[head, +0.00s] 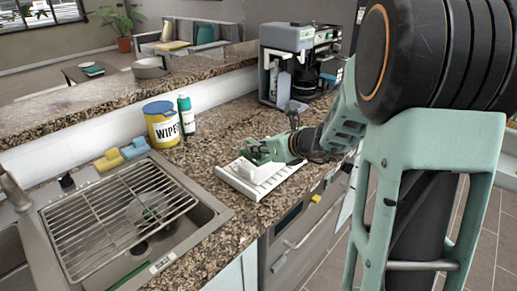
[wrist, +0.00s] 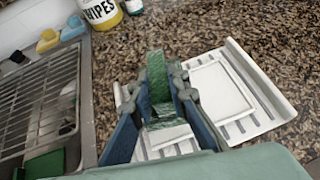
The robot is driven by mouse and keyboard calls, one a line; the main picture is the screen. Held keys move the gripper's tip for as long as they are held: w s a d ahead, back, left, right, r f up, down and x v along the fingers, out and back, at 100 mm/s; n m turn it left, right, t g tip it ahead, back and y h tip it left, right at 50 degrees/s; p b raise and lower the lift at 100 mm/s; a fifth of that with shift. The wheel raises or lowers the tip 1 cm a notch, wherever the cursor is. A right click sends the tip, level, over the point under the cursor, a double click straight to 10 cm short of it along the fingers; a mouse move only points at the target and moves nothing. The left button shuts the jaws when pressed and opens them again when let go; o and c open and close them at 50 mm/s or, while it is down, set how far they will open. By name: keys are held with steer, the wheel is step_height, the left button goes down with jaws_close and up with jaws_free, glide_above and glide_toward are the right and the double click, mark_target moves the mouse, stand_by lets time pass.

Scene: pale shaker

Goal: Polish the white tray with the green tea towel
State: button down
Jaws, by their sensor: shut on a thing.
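The white tray (head: 238,181) lies on the granite counter to the right of the sink. It has a ribbed surface and raised edges, and also shows in the wrist view (wrist: 262,78). My gripper (head: 258,153) is over the left part of the tray. In the wrist view my gripper (wrist: 160,92) is shut on the green tea towel (wrist: 157,76), a narrow folded strip between the fingers. The towel's lower end is at or just above the tray; contact is unclear. The fingers hide part of the tray.
A sink with a wire rack (head: 118,215) is on the left. A yellow sponge (head: 108,160), a blue sponge (head: 135,148), a wipes tub (head: 162,125) and a green bottle (head: 186,115) stand behind it. A coffee machine (head: 290,60) stands at the back. Counter behind the tray is clear.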

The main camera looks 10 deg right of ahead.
steer(key=shift+r, duration=0.55)
step_height(320, 180, up, 3)
steer(key=p, duration=0.2)
steer(key=shift+p, duration=0.4)
